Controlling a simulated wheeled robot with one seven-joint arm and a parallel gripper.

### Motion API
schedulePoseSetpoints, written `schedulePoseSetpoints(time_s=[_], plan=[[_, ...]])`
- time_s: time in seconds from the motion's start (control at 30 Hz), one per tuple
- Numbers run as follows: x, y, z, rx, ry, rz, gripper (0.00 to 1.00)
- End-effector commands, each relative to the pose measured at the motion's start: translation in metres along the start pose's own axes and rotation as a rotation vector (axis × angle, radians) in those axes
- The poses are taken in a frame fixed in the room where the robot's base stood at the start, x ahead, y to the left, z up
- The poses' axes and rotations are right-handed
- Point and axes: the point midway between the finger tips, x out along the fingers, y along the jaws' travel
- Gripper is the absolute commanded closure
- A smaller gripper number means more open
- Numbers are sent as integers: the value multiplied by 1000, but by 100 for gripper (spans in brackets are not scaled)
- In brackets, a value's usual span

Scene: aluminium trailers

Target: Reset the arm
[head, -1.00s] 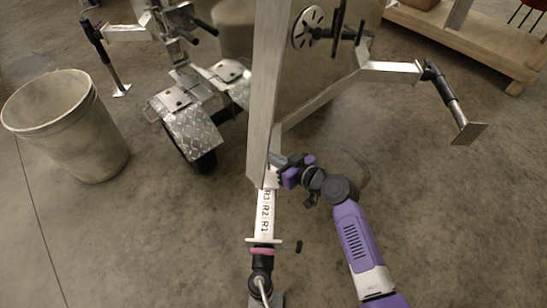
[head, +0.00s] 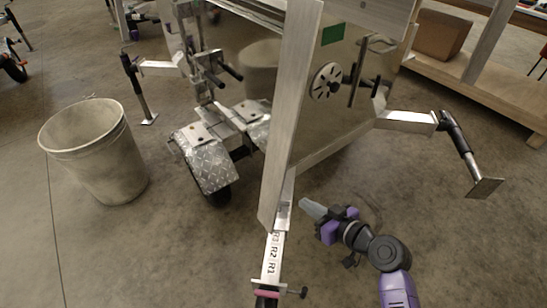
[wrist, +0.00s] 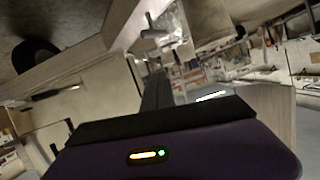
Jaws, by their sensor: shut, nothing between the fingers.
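My gripper (head: 307,207) is at the lower middle of the head view, with its grey fingers pointing up and left. It is shut and empty. It is just right of the trailer's upright aluminium panel edge (head: 287,120) and above the drawbar (head: 271,262) marked R1, R2, R3, apart from both in the picture. My purple arm comes in from the lower right. In the wrist view the dark gripper body (wrist: 160,115) fills the bottom, with the blurred trailer and shop beyond.
A grey bin (head: 95,155) stands on the left. Trailer fenders (head: 205,165) are left of the panel. A support leg (head: 462,150) with a foot plate sticks out at right. A wooden bench (head: 480,85) is at the upper right. The floor at lower right is open.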

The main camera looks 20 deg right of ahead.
Motion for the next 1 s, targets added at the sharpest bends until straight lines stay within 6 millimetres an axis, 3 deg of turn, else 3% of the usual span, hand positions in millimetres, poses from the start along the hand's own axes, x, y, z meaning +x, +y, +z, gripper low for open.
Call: schedulePoseSetpoints(time_s=[0.27,0.43,0.53,0.67,0.87,1.0], plan=[[0,3,-2,34,10,13,100],[-10,34,-30,93,93,153,100],[-33,42,-33,118,143,255,100],[-64,38,-27,131,192,342,100],[-124,12,-15,121,257,431,100],[-171,-17,-11,95,298,456,100]])
